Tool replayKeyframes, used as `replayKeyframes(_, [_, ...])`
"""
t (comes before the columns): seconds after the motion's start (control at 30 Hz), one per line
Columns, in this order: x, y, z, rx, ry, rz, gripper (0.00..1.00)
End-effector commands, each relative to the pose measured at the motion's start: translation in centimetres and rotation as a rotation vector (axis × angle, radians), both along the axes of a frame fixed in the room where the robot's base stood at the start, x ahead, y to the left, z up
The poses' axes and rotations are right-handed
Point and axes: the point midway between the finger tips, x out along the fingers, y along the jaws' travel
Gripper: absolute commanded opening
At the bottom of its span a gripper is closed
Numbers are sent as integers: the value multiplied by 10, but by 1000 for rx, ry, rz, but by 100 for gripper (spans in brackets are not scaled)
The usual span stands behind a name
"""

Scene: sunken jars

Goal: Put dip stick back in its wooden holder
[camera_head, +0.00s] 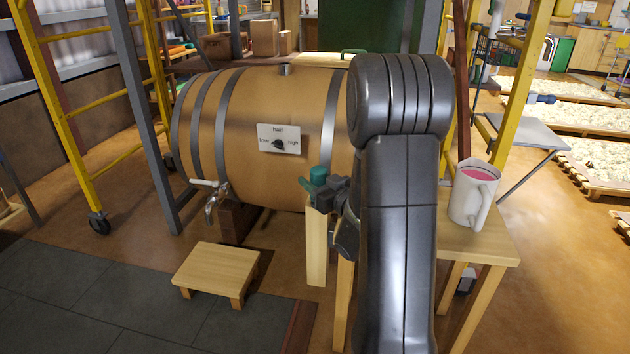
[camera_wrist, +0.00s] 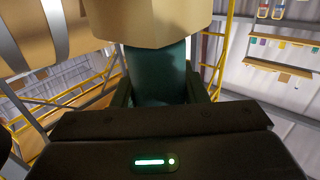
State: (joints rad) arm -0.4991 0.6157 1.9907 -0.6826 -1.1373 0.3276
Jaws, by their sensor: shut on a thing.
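My gripper (camera_head: 325,190) is shut on a teal, round piece (camera_head: 318,172), which I take to be the dip stick's handle. It also shows as a dark teal cylinder (camera_wrist: 157,70) between the fingers in the wrist view. A pale wooden upright piece (camera_head: 317,250), apparently the holder, stands directly below my gripper, between the barrel and the small table. In the wrist view its broad faceted end (camera_wrist: 150,25) meets or overlaps the teal cylinder. I cannot tell whether the stick is inside the wood or only lined up with it; its lower part is hidden.
A large wooden barrel (camera_head: 262,180) with a tap (camera_head: 212,200) and a level sign (camera_head: 279,139) stands left of my gripper. A low stool (camera_head: 216,268) is in front. A small table (camera_head: 485,245) with a white jug (camera_head: 474,195) stands right of my arm.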

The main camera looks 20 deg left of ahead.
Motion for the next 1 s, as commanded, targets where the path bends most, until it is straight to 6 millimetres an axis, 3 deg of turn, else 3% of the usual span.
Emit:
replayKeyframes(0.27, [0,0,-4,0,0,0,13])
replayKeyframes(0.3, [0,0,-4,0,0,0,45])
replayKeyframes(0.4, [0,0,-4,0,0,0,65])
replayKeyframes(0.77, [-2,-4,-4,-1,0,-1,65])
replayKeyframes(1.0, [-18,-40,-2,-2,2,-6,65])
